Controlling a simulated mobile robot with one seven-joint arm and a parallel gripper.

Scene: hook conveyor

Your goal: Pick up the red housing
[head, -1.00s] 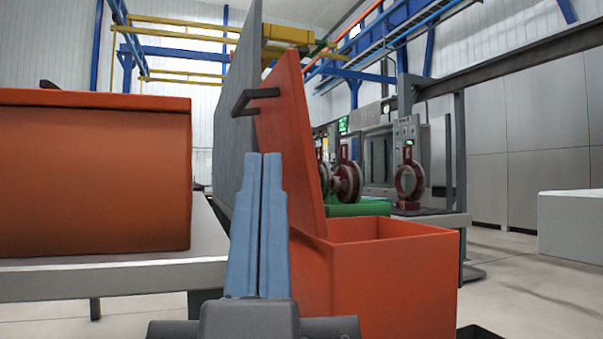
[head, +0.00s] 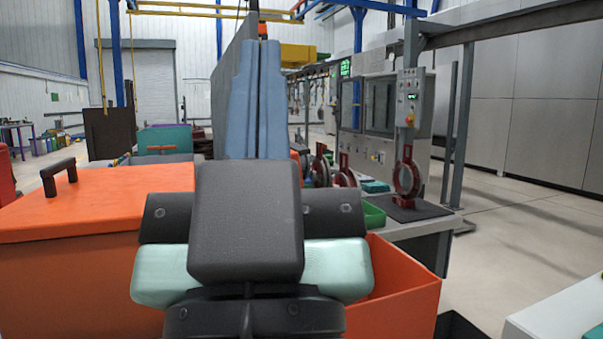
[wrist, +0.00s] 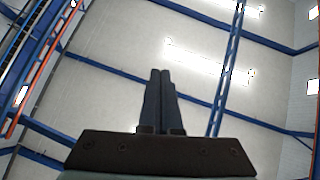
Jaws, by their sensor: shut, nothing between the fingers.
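A red ring-shaped housing (head: 405,180) stands upright on a dark mat on the grey bench, right of centre in the head view. More red round housings (head: 343,176) stand to its left on the bench, partly hidden behind my gripper and arm. My gripper (head: 259,48) points upward in front of the camera, its two blue fingers side by side, shut and empty. It is nearer to me than the housings and apart from them. In the wrist view my gripper (wrist: 160,74) points at the ceiling, and no housing shows there.
A closed orange box (head: 95,200) with a dark handle is close on the left. An open orange box (head: 405,285) is close on the right, partly behind my arm. A green tray (head: 374,214) lies on the bench. Clear floor (head: 510,245) lies to the right.

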